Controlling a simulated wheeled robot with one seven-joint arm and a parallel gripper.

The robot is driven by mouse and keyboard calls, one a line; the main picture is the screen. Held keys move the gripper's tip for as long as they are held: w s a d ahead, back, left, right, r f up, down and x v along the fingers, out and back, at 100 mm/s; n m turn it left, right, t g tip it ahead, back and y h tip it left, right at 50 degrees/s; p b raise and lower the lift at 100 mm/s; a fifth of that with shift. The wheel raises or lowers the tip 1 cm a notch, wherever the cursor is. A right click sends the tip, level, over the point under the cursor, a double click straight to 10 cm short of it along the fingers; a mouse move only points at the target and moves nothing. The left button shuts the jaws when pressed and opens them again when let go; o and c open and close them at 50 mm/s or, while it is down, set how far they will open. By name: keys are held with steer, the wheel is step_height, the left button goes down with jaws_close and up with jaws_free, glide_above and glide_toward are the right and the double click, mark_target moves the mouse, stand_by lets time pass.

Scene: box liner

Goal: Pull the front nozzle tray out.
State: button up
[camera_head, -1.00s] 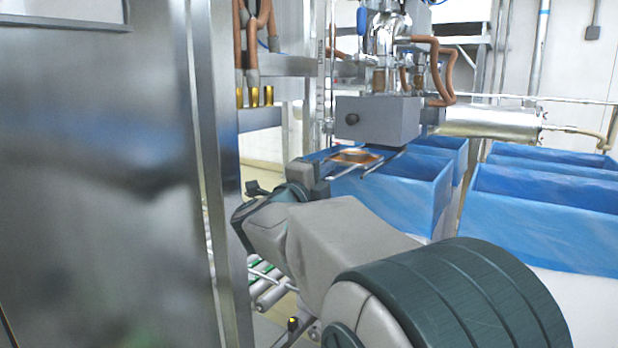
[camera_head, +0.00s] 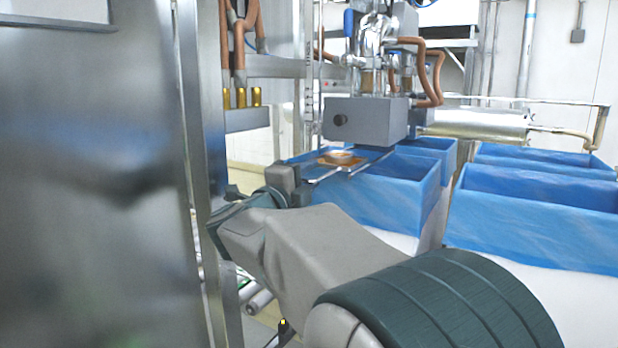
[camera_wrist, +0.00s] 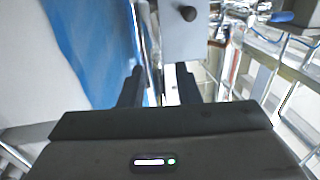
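The front nozzle tray (camera_head: 341,159) is a flat tray with an orange-brown patch, between thin metal rails. It sticks out toward me below the grey nozzle block (camera_head: 364,121). My gripper (camera_head: 290,184) is just in front of the near left end of the tray and rails. In the wrist view its two dark fingers (camera_wrist: 157,86) stand apart, with a gap and bright background between them. I see nothing clearly held. The block shows above the fingers in that view. Contact between fingers and tray cannot be made out.
Blue-lined boxes (camera_head: 540,215) stand to the right, and another blue liner (camera_head: 385,200) lies below the tray. A large steel panel (camera_head: 90,180) fills the left, its post close to my gripper. Copper pipes (camera_head: 232,60) hang above left.

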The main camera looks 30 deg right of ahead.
steer(key=b+v, duration=0.1)
steer(key=v, duration=1.3)
steer(key=shift+d, duration=0.1)
